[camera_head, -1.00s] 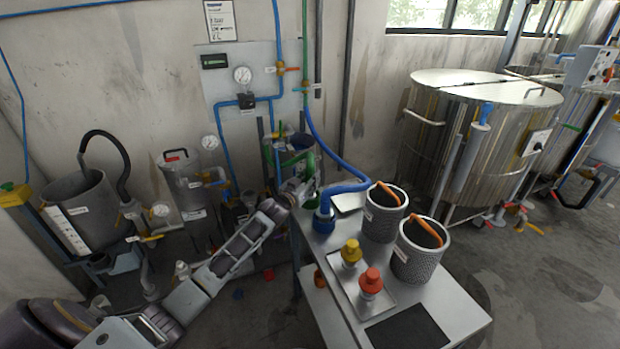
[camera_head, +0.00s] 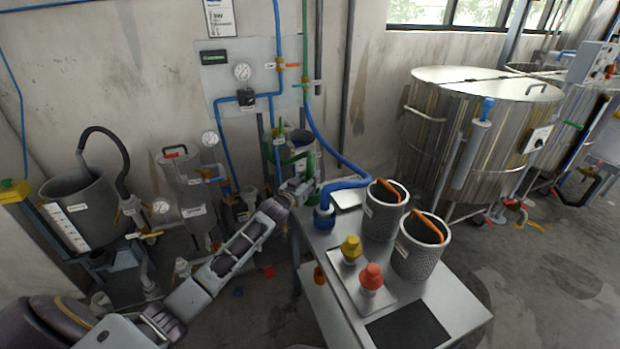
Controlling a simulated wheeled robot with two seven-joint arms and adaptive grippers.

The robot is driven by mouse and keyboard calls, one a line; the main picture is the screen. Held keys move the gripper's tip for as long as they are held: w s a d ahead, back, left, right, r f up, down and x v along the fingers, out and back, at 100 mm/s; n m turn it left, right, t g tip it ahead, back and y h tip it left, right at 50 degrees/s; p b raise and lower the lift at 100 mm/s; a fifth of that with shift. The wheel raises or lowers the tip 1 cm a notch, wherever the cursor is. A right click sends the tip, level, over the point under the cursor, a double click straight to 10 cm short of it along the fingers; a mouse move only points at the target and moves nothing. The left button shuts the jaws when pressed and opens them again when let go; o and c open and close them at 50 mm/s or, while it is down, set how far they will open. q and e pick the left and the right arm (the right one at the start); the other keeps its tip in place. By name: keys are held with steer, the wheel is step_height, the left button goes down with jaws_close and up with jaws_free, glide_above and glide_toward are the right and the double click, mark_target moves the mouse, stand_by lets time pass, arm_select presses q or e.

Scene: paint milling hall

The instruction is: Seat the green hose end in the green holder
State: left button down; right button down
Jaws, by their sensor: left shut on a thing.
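My left arm reaches across to the back left corner of the steel table, and my left gripper (camera_head: 302,187) is shut there. A green hose (camera_head: 290,160) curves down to the gripper, which seems to be shut on its end. The end is small and mostly hidden by the fingers. I cannot make out a green holder; it may be hidden behind the gripper. A blue hose (camera_head: 343,184) ends in a blue fitting (camera_head: 323,218) on the table's left edge, just right of and below the gripper. My right gripper is not in view.
The steel table (camera_head: 455,306) bears two perforated baskets (camera_head: 419,257) with orange handles, a tray (camera_head: 376,299) with yellow-topped and red-topped pieces, and a black mat (camera_head: 408,328). A drum (camera_head: 299,150) and wall pipes stand behind the gripper. Steel tanks (camera_head: 470,140) stand at the right.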

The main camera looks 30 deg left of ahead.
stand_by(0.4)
arm_select(q)
steer(key=c, duration=1)
jaws_free()
steer(key=shift+c, duration=0.2)
steer(key=shift+f, duration=0.25)
steer(key=shift+s, duration=0.1)
steer(key=s, duration=1.1)
steer(key=shift+s+a+r, duration=0.15)
steer(key=shift+s+a, duration=0.2)
steer(key=shift+s, duration=0.1)
